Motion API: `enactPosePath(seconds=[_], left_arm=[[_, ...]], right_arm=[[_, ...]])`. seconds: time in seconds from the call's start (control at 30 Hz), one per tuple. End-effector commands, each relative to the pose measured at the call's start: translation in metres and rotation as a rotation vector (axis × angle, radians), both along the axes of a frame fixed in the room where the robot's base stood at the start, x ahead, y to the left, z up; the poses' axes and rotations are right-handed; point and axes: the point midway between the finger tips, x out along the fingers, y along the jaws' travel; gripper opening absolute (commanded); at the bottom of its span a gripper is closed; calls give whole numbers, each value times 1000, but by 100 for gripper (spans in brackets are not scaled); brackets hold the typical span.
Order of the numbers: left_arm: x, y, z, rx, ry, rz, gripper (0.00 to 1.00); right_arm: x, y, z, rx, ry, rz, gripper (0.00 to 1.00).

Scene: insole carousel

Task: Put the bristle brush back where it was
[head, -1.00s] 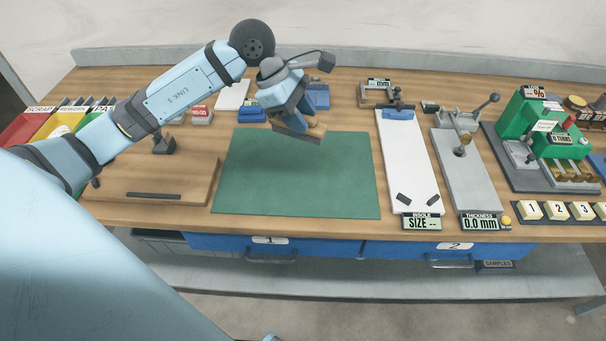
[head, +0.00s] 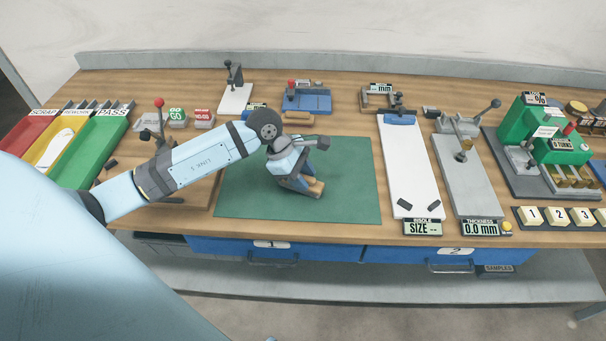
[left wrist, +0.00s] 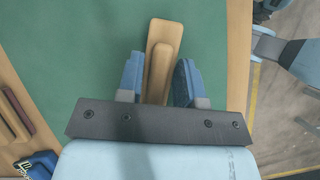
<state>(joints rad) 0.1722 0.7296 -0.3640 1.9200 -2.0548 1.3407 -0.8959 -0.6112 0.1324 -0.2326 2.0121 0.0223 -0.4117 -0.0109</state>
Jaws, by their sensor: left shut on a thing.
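The bristle brush (head: 316,187) shows as a tan wooden piece low over the front-middle of the green mat (head: 350,200). My left gripper (head: 303,185) is shut on it. In the left wrist view the long tan brush (left wrist: 164,45) stands between the blue fingers (left wrist: 158,85). Its bristles are hidden, and I cannot tell whether it touches the mat. A wooden holder (head: 298,118) lies just behind the mat's back edge; in the left wrist view it shows long grooves (left wrist: 16,115).
A blue fixture (head: 308,103) stands behind the holder. The white insole board (head: 408,165) and grey thickness gauge (head: 468,180) are right of the mat. A wooden board (head: 190,195) and sorting trays (head: 100,140) are left. Much of the mat is clear.

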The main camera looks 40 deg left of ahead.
Motion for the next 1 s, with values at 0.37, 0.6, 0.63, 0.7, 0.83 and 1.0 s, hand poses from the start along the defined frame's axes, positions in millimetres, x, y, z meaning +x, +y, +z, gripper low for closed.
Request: enactPosePath(seconds=[0.37,0.6,0.63,0.7,0.83,1.0], left_arm=[[0,0,-2,0,-1,0,45],[0,0,-2,0,-1,0,60],[0,0,-2,0,-1,0,60],[0,0,-1,0,-1,0,60],[0,3,5,2,-3,0,60],[-6,18,31,5,-5,0,60]], right_arm=[[0,0,-4,1,4,0,81],[0,1,-3,2,4,1,81],[0,1,-3,2,4,1,81],[0,1,-2,2,4,1,81],[0,1,1,2,-1,2,81],[0,1,-2,2,1,2,81]])
